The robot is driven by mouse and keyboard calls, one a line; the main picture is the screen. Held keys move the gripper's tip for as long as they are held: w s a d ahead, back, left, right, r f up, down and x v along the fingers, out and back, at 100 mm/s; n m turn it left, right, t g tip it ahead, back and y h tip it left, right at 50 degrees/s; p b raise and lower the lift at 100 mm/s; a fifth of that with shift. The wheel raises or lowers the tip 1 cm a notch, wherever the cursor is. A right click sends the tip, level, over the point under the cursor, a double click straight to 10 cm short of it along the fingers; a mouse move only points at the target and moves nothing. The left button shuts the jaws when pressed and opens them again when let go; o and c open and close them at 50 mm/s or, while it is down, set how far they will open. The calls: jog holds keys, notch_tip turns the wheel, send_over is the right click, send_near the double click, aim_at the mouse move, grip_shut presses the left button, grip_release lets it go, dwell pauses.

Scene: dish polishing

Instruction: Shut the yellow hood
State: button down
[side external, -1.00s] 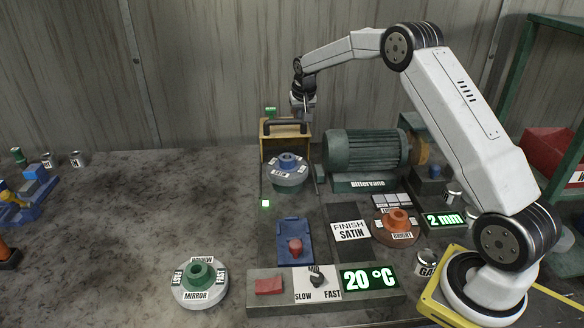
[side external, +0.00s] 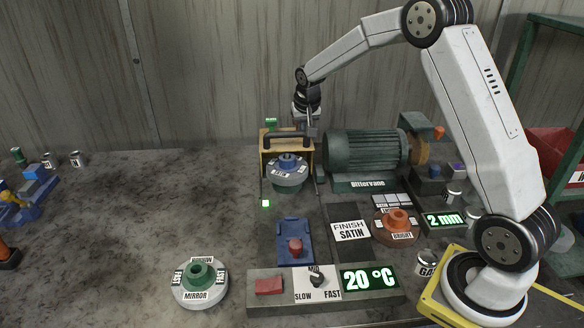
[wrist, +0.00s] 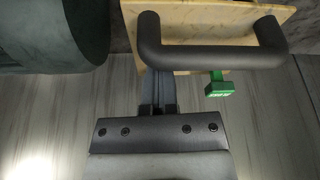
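The yellow hood (side external: 266,155) stands tilted up behind the blue-hubbed satin wheel (side external: 287,176). Its dark handle bar (side external: 285,141) runs across the top; in the wrist view the handle (wrist: 212,56) crosses in front of the yellow panel (wrist: 205,28). My gripper (side external: 308,125) is at the hood's upper right, close to the handle's right end. In the wrist view its narrow fingers (wrist: 159,88) lie side by side, shut and with nothing seen between them. Their tips reach the handle's left end there and are partly hidden; I cannot tell whether they touch it.
The green motor (side external: 365,152) stands right of the hood. A green tag (wrist: 219,88) sticks out beside the hood. A control panel with a red button (side external: 269,286) and a mirror wheel (side external: 200,282) lie in front. The table at left is mostly clear.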

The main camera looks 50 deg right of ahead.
jog(key=s+a, duration=0.3)
jog(key=s, duration=0.1)
jog(key=shift+a+f, duration=0.1)
jog(key=shift+a, duration=0.3)
jog(key=v, duration=1)
jog(key=s+a+f+n+y, duration=0.1)
jog(key=s+a+f+n, duration=0.2)
jog(key=s+a+f, duration=0.3)
jog(key=s+a+f+n+y, duration=0.1)
jog(key=s+a+f+n, duration=0.3)
jog(key=s, duration=0.8)
notch_tip(320, 180, down, 2)
jog(key=a, duration=0.2)
jog(key=shift+s+a, duration=0.2)
jog(key=shift+a, duration=0.1)
jog(key=shift+f, duration=0.15)
dwell(0.5)
